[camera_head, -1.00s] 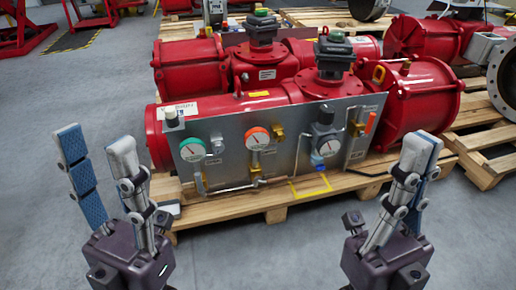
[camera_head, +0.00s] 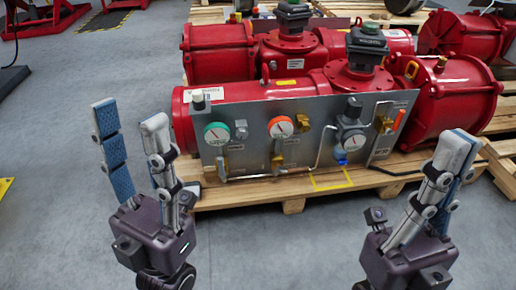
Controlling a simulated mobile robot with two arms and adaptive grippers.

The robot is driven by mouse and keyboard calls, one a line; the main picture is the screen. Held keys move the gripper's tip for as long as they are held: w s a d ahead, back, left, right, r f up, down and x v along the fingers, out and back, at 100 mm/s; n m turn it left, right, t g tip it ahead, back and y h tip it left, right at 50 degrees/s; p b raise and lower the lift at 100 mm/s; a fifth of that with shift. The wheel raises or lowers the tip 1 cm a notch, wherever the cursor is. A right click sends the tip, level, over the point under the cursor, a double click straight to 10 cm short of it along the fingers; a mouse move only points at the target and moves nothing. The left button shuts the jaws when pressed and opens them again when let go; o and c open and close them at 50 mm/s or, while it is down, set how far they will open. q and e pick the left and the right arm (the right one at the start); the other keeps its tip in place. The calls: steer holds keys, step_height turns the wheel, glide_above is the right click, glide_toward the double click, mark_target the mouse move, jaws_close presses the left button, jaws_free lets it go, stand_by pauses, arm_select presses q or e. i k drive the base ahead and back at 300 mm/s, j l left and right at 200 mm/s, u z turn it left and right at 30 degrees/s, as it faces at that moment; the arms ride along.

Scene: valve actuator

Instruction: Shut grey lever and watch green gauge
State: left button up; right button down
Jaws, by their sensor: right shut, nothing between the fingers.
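A metal panel on the front of the red actuator carries the green-rimmed gauge (camera_head: 217,134) at its left. A small grey fitting (camera_head: 241,129) just right of that gauge may be the grey lever; it is too small to read its position. My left gripper (camera_head: 128,113) is open and empty, in front of and left of the panel. My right gripper (camera_head: 457,148) has its fingers together, empty, in front of and right of the panel. Neither gripper appears to touch the panel. The gauge needle is too small to read.
The panel also holds an orange-rimmed gauge (camera_head: 281,127), a dark regulator with a gauge (camera_head: 352,138), brass valves and an orange lever (camera_head: 399,119). The actuator rests on a wooden pallet (camera_head: 260,195). Grey floor (camera_head: 290,250) is clear in front.

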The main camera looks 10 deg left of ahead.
mark_target(223, 174)
steer(key=i+j+u, duration=0.15)
steer(key=j, duration=0.25)
steer(key=i+j+u, duration=0.15)
steer(key=j, duration=0.2)
steer(key=i+j+u, duration=0.15)
steer(key=j, duration=0.25)
